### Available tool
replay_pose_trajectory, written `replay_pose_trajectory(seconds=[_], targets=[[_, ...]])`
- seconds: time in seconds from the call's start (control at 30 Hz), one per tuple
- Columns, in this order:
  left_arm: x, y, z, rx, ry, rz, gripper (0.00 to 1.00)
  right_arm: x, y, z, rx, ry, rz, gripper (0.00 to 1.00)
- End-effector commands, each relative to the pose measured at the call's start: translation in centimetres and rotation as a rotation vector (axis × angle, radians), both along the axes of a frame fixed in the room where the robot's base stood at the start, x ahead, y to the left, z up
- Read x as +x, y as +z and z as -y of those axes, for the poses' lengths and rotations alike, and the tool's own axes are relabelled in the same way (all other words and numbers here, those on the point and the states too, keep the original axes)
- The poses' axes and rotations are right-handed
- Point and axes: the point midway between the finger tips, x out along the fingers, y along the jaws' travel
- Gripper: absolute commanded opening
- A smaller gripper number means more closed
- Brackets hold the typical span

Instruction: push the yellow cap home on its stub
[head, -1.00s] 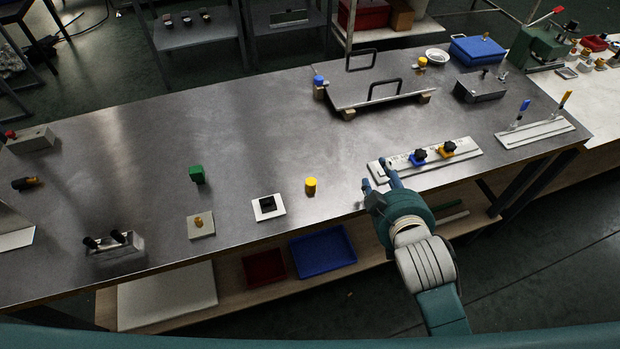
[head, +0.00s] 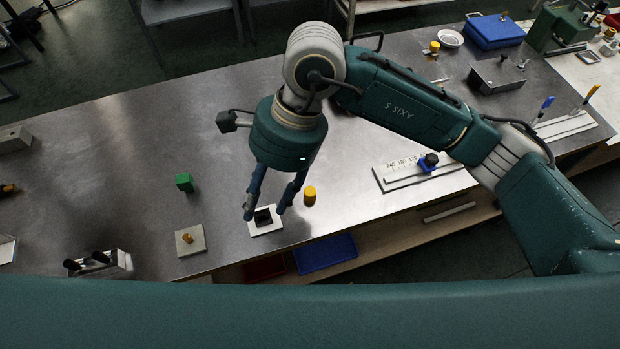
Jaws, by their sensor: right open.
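A small yellow cap (head: 310,196) stands upright on the metal bench, near its front edge. A short brass-coloured stub (head: 187,238) rises from a square grey plate (head: 197,248) to the left, with the cap apart from it. My right gripper (head: 264,212) points down with its two fingers spread and nothing between them that I can make out. Its fingertips overlap the white plate with the black square in the picture, left of the cap and right of the stub. I cannot tell its exact height. My left gripper is not in view.
The white plate (head: 265,233) with the black square lies between the cap and the stub plate. A green block (head: 184,182) stands behind the stub plate. A metal piece with black knobs (head: 104,264) is at the left front. A white rail (head: 392,181) lies to the right.

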Motion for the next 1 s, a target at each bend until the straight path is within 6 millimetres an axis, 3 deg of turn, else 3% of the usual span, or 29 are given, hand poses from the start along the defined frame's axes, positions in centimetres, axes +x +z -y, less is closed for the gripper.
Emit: replay_pose_trajectory(seconds=[0.03, 0.1, 0.23, 0.5, 0.67, 1.0], targets=[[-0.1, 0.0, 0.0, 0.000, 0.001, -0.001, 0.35, 1.9, -0.4, 2.3, -0.100, 0.006, 0.069, 0.43], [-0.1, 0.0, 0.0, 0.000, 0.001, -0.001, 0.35, 3.9, -0.6, 5.0, -0.211, 0.009, 0.136, 0.43], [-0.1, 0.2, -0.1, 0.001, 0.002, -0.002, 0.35, 5.6, -0.7, 7.6, -0.317, 0.006, 0.193, 0.43], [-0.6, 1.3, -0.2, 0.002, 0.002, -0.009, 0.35, 5.8, -4.6, 8.0, -0.333, 0.006, 0.197, 0.43], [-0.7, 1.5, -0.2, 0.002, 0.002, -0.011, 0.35, 5.8, -5.9, 8.0, -0.331, 0.006, 0.199, 0.43], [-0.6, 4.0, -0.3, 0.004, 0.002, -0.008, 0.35, 6.1, -10.2, 8.0, -0.330, 0.006, 0.196, 0.43]])
